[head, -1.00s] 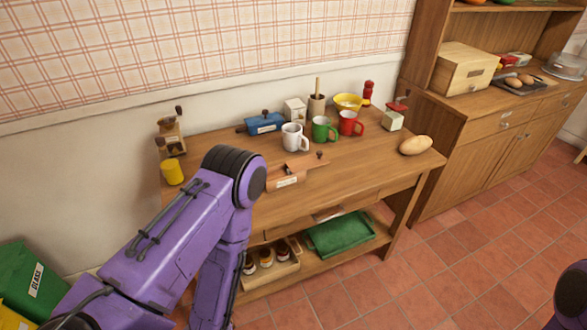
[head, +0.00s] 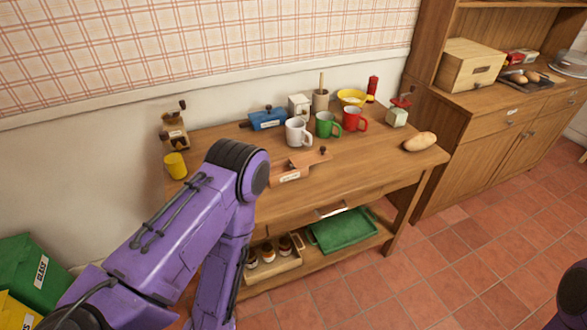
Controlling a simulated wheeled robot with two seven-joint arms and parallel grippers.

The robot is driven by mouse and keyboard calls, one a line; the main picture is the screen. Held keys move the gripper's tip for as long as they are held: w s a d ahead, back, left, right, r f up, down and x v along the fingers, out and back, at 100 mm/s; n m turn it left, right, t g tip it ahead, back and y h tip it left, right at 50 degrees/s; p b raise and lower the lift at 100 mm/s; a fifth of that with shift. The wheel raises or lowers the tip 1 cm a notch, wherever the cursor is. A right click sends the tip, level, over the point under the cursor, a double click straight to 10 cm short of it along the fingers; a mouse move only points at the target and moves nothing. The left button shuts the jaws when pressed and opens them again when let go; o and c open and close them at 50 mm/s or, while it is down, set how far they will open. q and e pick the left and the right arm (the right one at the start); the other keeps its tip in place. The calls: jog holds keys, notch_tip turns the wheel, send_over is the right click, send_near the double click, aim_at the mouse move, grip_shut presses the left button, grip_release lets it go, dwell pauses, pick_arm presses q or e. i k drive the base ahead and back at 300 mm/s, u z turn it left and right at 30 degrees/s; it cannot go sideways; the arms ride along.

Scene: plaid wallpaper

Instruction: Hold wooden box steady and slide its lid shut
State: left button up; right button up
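The wooden box (head: 290,176) is a small reddish-brown box with a pale label on its front, near the front middle of the table. Its lid (head: 312,158), with a dark knob, sticks out toward the right, so the box looks partly open. My bent purple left arm stands just left of the box and hides part of the table. Its forearm drops toward the bottom of the picture, and the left gripper is not visible. Only a purple bit of my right arm shows at the lower right edge; its gripper is out of view.
White (head: 299,132), green (head: 327,125) and red (head: 354,119) mugs stand behind the box. A blue box (head: 267,119) is farther back. A bread roll (head: 420,142) lies at the table's right end. The wooden tabletop (head: 362,163) is clear right of the lid.

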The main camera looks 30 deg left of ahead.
aim_at(302, 160)
jog(key=z, duration=0.65)
jog(key=i, duration=1.2)
jog(key=u, duration=2.3)
